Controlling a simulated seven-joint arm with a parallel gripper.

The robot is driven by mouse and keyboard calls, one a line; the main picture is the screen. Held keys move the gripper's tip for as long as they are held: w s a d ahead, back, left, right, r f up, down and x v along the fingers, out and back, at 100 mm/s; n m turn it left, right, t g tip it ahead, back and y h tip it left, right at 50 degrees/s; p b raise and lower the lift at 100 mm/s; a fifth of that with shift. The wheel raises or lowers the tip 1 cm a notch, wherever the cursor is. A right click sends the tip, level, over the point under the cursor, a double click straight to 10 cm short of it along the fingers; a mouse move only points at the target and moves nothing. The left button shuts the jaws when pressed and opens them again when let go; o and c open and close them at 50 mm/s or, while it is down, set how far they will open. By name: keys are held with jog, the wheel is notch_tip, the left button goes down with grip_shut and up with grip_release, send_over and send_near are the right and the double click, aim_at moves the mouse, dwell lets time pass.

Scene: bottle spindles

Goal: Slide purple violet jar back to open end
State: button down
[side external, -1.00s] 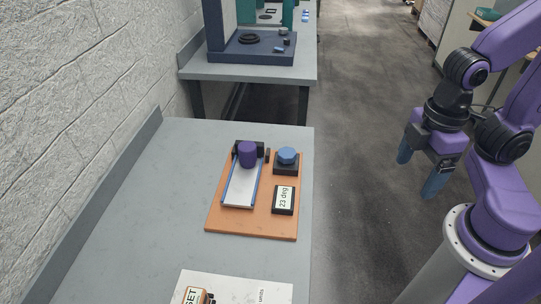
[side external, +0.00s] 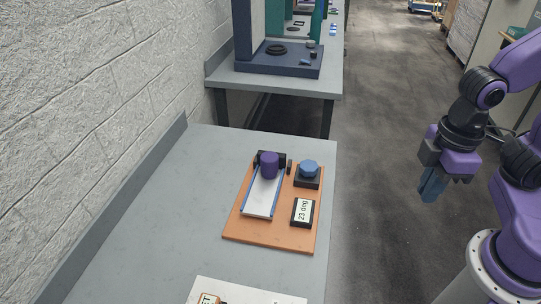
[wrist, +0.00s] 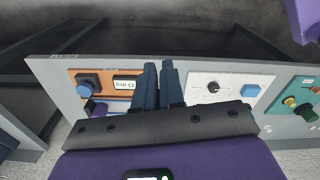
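The purple jar (side external: 269,166) stands upright at the far end of a sloping white track (side external: 262,198) with blue side rails, close to a black block (side external: 281,157). The track sits on an orange board (side external: 268,235) on the grey table. In the wrist view, a purple piece that looks like the jar (wrist: 100,108) shows left of the fingers, partly hidden by my gripper body. My gripper (side external: 432,190) hangs over the floor right of the table, well away from the jar. Its blue fingers are together and hold nothing; they also show in the wrist view (wrist: 158,65).
The board also carries a blue knob (side external: 309,168) and a display reading 23 deg (side external: 303,212). A white panel (side external: 245,290) lies at the table's near edge. A second table (side external: 275,85) with equipment stands behind. A white wall (side external: 80,120) borders the left.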

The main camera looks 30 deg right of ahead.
jog(key=w+a+f+m, duration=0.3)
jog(key=w+a+m, duration=0.2)
jog(key=w, duration=0.4)
jog(key=w+a+f+m+t+h, duration=0.1)
jog(key=w+a+f+m, duration=0.2)
jog(key=w+a+m, duration=0.45)
jog(key=w+a+f+m, duration=0.3)
jog(key=w, duration=0.8)
jog(key=m, duration=0.5)
send_near(273, 155)
jog(key=shift+h, duration=0.3)
jog(key=f, duration=0.3)
jog(key=w+f, duration=0.1)
jog(key=f, duration=0.1)
jog(key=shift+d+f, duration=0.1)
jog(key=shift+f, duration=0.25)
jog(key=shift+d+f, duration=0.1)
jog(key=shift+f, duration=0.8)
